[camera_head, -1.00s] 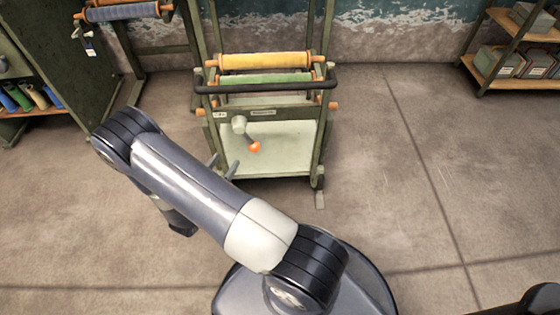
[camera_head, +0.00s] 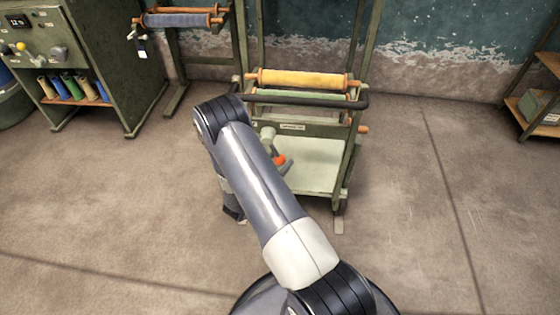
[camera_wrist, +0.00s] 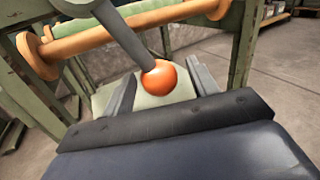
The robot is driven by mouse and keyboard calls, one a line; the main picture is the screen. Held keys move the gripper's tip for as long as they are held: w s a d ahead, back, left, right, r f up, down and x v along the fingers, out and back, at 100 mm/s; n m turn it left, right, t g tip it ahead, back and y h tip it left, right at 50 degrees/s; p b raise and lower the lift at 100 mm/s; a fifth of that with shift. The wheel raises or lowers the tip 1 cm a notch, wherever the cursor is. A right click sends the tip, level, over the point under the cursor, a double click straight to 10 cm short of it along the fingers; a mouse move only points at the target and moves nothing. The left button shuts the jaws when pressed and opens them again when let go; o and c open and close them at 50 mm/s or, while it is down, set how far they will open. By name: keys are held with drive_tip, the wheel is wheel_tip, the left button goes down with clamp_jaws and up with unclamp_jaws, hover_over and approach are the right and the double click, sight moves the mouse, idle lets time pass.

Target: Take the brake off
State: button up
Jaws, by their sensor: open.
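The brake lever is a dark grey rod (camera_wrist: 124,34) ending in an orange ball knob (camera_wrist: 170,78). In the head view the orange knob (camera_head: 280,160) hangs below and right of its pale hub (camera_head: 267,134) on the green trolley (camera_head: 346,160), partly behind my arm. In the wrist view my gripper (camera_wrist: 160,72) is open, with one finger on each side of the knob as seen there. I cannot tell whether the knob is fully between the fingers or touching them. In the head view my arm hides the fingers.
The trolley carries a yellow roll (camera_head: 300,79) and a green roll behind a black handlebar (camera_head: 310,100). A green cabinet (camera_head: 100,60) and a rack with a blue roll (camera_head: 178,19) stand to the left. A shelf (camera_head: 530,110) stands at right. The floor right of the trolley is clear.

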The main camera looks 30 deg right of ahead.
drive_tip(key=shift+w+d, duration=0.2)
drive_tip(key=shift+d, duration=0.15)
clamp_jaws()
idle(0.5)
